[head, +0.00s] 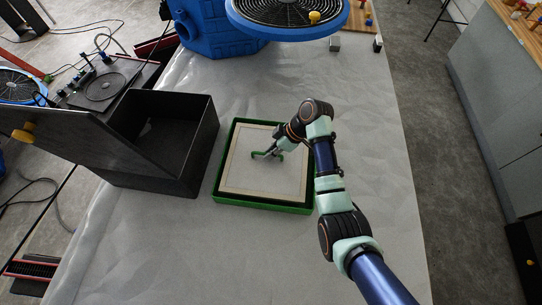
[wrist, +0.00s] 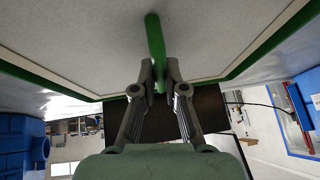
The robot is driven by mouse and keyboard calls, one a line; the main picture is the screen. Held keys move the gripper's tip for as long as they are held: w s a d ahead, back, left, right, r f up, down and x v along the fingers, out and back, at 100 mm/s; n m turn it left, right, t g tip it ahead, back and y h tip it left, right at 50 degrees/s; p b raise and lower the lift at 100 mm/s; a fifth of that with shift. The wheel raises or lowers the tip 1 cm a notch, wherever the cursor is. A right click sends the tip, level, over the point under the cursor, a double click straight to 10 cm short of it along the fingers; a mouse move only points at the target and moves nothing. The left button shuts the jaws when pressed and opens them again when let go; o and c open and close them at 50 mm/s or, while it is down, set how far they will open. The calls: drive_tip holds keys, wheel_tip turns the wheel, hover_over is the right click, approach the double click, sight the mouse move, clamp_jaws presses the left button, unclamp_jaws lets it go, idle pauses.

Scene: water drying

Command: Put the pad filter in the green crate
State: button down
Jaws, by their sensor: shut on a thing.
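The pad filter (head: 238,168) is a flat grey square with a cream border and a green handle (head: 258,154) in its middle. It lies level inside the outline of the green crate (head: 262,204), with the green rim showing around it. I cannot tell whether it touches the crate's bottom. My gripper (head: 273,152) is above the pad's middle, shut on the green handle. In the wrist view, the fingertips (wrist: 159,76) close around the handle (wrist: 154,38), with the pad (wrist: 85,35) and green rim (wrist: 38,80) behind.
An open black box (head: 190,175) with a raised lid (head: 75,135) stands left of the crate on the grey table (head: 375,150). A blue tank (head: 215,30) and a round blue-rimmed fan (head: 290,12) are at the back. The table is clear to the right and in front.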

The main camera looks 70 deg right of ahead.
drive_tip(key=shift+f+b, duration=0.35)
drive_tip(key=shift+f, duration=1.2)
drive_tip(key=c, duration=1.2)
unclamp_jaws()
drive_tip(key=shift+r, duration=0.3)
drive_tip(key=p+v, duration=0.1)
drive_tip(key=v, duration=1.1)
drive_tip(key=shift+r, duration=0.1)
drive_tip(key=shift+w, duration=0.1)
